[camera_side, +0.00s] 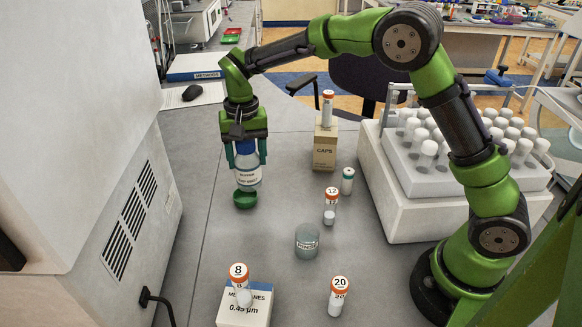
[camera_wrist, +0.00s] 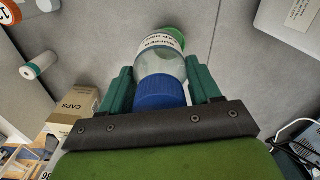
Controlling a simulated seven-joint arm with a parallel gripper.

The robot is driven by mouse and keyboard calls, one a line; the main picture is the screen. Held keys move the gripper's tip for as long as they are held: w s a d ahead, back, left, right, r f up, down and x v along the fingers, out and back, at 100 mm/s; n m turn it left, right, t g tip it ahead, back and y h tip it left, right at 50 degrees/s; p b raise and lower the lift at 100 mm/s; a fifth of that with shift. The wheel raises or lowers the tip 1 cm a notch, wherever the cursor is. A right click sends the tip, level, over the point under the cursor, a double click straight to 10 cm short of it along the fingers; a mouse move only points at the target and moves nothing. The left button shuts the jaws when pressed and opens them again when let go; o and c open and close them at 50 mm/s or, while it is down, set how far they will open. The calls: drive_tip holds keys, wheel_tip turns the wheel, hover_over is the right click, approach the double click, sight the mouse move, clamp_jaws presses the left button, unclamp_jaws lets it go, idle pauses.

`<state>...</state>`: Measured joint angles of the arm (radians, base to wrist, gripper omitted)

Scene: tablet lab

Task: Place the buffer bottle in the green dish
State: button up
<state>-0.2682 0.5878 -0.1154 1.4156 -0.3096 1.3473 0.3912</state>
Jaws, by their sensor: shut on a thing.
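The buffer bottle (camera_side: 248,171) is clear with a white label and a blue cap. My gripper (camera_side: 247,155) is shut on it near the cap and holds it upright. In the side view the bottle is right above the green dish (camera_side: 245,199); I cannot tell whether its base touches the dish. In the wrist view the bottle (camera_wrist: 160,72) sits between my teal fingers (camera_wrist: 158,85), with its blue cap nearest the camera. The dish (camera_wrist: 175,37) shows past the bottle's far end, partly hidden by it.
A CAPS box (camera_side: 325,147) with a vial on top, a teal-capped vial (camera_side: 347,181), orange-capped vials (camera_side: 331,205) (camera_side: 338,296) and a grey beaker (camera_side: 307,241) stand to the right. A membranes box (camera_side: 245,304) is in front. A white rack (camera_side: 440,190) stands right; a large machine (camera_side: 100,150) left.

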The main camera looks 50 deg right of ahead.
sight(241, 167)
drive_tip(key=shift+w+a, duration=0.2)
drive_tip(key=shift+w, duration=0.65)
drive_tip(key=shift+w+f, duration=0.15)
drive_tip(key=shift+f, duration=1.65)
drive_tip(key=shift+f, duration=0.3)
drive_tip(key=o, duration=1.3)
